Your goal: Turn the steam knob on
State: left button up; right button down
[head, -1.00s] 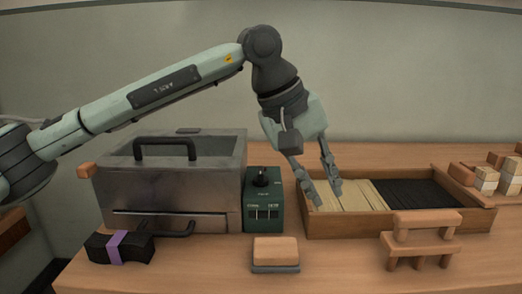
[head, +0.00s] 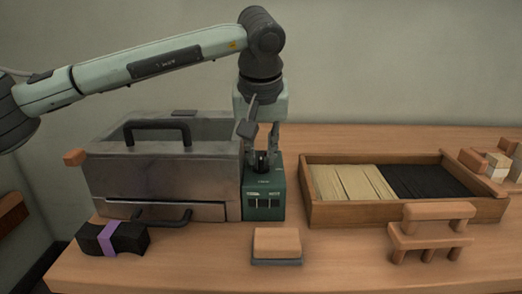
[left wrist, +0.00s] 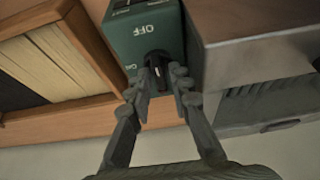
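The steam knob (head: 262,161) is black and sits on top of a small dark green control box (head: 264,206), right of the metal steamer. In the left wrist view the knob (left wrist: 158,64) has a pale pointer line, and the word OFF is printed on the box (left wrist: 125,42) beside it. My left gripper (head: 262,152) points down over the box with one finger on each side of the knob. In the left wrist view its fingers (left wrist: 160,80) are parted around the knob. I cannot tell whether they touch it. My right gripper is not in view.
The metal steamer (head: 165,180) with black handles stands close left of the box. A wooden tray (head: 350,213) of pale and black bristles lies to the right. A wooden block (head: 277,242), a small wooden stand (head: 430,229) and a black bundle with a purple band (head: 90,238) are in front.

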pick_arm(q)
grip_shut()
